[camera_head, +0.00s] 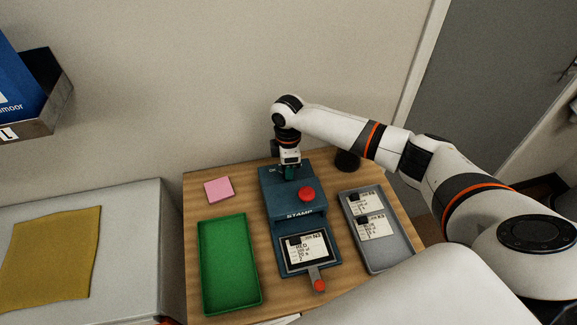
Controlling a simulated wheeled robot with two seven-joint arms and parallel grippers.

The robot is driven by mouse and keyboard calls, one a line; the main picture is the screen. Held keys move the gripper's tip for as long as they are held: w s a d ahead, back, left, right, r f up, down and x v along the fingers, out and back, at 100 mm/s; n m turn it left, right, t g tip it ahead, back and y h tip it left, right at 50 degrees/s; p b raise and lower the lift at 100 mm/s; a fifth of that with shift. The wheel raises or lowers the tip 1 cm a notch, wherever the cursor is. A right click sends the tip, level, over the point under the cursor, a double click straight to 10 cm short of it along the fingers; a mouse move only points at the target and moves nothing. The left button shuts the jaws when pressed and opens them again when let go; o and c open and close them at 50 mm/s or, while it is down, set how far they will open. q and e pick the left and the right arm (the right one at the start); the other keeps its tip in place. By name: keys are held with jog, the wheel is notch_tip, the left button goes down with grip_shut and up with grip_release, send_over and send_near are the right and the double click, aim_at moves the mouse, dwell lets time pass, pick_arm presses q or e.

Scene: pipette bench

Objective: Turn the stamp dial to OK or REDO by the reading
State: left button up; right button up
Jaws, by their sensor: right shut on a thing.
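The blue stamp machine (281,209) stands in the middle of the wooden table, with a red button (306,194) on top and "STAMP" on its front. My right gripper (290,173) points down at the machine's back top and is shut on the dial there. The gripper hides most of the dial and its marks, so its setting cannot be read. My left gripper is not in view.
A green tray (204,265) on the left is empty. A grey tray (401,256) on the right holds printed cards (374,226). A pink note pad (219,189) lies at the back left. A red-tipped lever (319,285) juts from the machine's front. A dark round object (347,160) stands at the back right.

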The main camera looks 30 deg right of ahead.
jog(key=o, duration=1)
jog(key=r, duration=0.4)
jog(key=r+b, duration=0.1)
jog(key=r, duration=0.3)
jog(key=r+b, duration=0.1)
jog(key=r, duration=0.3)
jog(key=shift+w, duration=0.25)
jog(key=shift+f, duration=0.1)
